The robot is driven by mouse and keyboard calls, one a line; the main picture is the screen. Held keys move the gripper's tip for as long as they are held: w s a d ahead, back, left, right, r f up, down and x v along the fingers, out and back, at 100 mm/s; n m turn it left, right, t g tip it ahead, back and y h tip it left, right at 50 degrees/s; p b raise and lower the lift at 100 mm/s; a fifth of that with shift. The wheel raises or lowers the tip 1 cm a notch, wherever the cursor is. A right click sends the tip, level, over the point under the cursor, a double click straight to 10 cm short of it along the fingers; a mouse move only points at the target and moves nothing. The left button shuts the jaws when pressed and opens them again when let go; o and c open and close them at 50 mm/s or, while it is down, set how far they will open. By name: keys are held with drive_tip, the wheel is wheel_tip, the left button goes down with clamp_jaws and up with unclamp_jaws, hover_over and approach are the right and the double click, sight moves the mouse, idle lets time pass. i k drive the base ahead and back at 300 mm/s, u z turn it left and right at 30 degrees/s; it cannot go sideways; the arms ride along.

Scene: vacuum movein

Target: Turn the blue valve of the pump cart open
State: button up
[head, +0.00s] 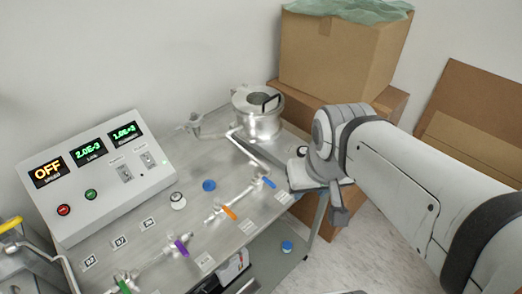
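The blue valve (270,183) has a small blue lever on a thin metal pipe near the right edge of the cart's metal top. Its lever lies at an angle across the pipe's line. My gripper (338,208) hangs just right of the blue valve, past the cart's right edge in the picture, and looks apart from the lever. One grey finger points down; the other is not clear, so its opening cannot be told. Nothing is seen held. The pump cart's top (236,178) carries the pipes and valves.
An orange valve (229,212), a purple valve (182,246) and a green valve (124,286) sit nearer the front left. A blue cap (208,185) lies behind. A metal chamber (258,112), control box (100,178) and cardboard boxes (340,55) stand around the back.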

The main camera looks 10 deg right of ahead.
sight(256, 174)
drive_tip(key=z, duration=0.15)
drive_tip(key=k, duration=0.85)
drive_tip(key=u, duration=0.6)
drive_tip(key=i, duration=0.5)
drive_tip(key=u, duration=0.1)
